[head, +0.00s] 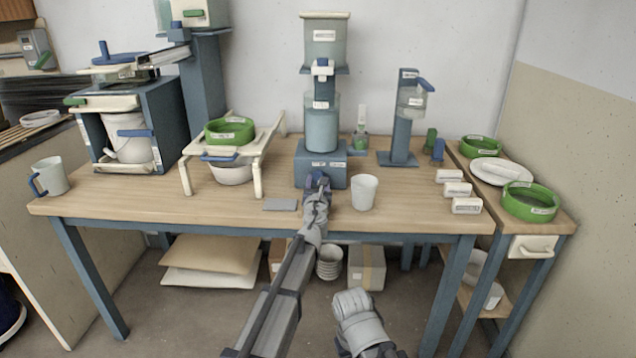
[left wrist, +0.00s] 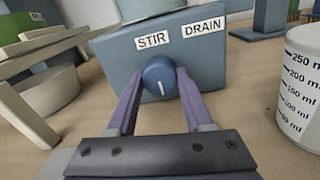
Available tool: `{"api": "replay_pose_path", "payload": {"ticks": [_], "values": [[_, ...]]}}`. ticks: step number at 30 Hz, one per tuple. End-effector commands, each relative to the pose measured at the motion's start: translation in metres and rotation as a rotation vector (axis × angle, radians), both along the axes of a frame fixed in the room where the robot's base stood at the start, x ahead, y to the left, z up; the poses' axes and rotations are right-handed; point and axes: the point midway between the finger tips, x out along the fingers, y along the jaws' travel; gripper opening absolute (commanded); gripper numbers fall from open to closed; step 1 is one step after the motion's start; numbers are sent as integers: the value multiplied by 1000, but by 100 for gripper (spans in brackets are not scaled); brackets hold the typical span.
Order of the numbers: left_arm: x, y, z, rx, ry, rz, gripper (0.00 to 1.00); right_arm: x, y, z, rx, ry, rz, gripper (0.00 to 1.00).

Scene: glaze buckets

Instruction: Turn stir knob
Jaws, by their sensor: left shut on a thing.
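The stir knob (left wrist: 159,76) is a round blue knob with a white pointer line. It sits on the front of the blue-grey machine base (head: 308,164), between and just below the STIR (left wrist: 153,41) and DRAIN (left wrist: 203,27) labels. My left gripper (left wrist: 160,85) is shut on the knob, one finger on each side. In the left wrist view the pointer line runs nearly up and down. In the head view my left gripper (head: 318,184) reaches the base front and hides the knob. My right arm shows low in the head view, but its fingers cannot be made out.
A white measuring cup (head: 364,192) stands close to the right of my left gripper; it also shows in the left wrist view (left wrist: 302,90). A grey flat piece (head: 280,205) lies to the left. A sieve stand (head: 258,182) is further left. White blocks (head: 458,189) stand at right.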

Motion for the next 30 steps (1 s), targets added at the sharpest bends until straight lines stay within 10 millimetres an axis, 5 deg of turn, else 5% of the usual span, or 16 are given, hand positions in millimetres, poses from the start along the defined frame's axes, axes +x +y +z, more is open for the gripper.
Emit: {"api": "replay_pose_path", "payload": {"ticks": [10, 20, 30], "values": [[0, 0, 0, 0, 0, 0, 0, 0, 0, 0, 0, 0, 0, 50], [0, 0, 0, -41, 0, 0, 0, 0, 0, 0, 0, 0, 0, 50], [0, 0, 0, -285, 1, 0, 0, 0, 0, 2, 0, 0, 0, 50]]}}
